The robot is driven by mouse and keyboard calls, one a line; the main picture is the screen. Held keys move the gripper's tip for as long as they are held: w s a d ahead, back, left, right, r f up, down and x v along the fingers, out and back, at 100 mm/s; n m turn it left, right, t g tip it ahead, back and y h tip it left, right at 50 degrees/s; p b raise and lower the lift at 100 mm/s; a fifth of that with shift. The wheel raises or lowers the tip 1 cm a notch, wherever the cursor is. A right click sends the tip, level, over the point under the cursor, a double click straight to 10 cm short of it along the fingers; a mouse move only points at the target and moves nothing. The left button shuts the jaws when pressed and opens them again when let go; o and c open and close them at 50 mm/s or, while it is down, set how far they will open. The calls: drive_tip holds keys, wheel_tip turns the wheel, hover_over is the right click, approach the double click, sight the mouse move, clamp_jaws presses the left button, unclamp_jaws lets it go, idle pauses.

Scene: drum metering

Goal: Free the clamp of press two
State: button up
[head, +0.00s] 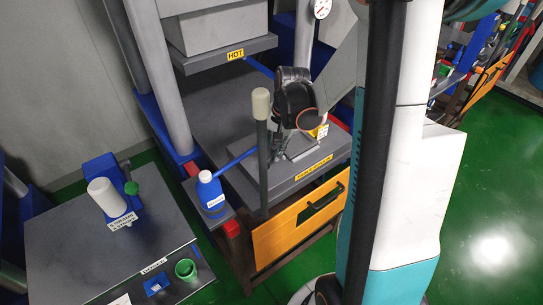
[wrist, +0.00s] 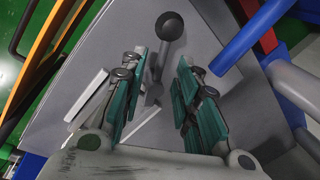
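The clamp shows in the wrist view as a grey lever (wrist: 157,72) with a dark ball knob (wrist: 169,26) at its end, on the press's grey lower plate (wrist: 216,28). My gripper (wrist: 160,70) is open, with its teal finger pads on either side of the lever and the knob beyond the fingertips. I see a gap on both sides and cannot tell the height difference. In the head view my arm's dark end is over the lower plate (head: 232,182) and hides most of the clamp. No label readable here tells the press's number.
The upper block marked HOT (head: 235,54) hangs above the plate. A tall pale-topped lever (head: 262,145) stands close left of my arm's end. A blue bottle (head: 209,190) stands beside the plate. A grey side table (head: 60,245) is at left; an orange front panel (head: 290,228) is below.

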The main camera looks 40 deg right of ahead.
sight(271, 155)
drive_tip(key=shift+w+a+f, duration=0.15)
drive_tip(key=shift+f, duration=1)
clamp_jaws()
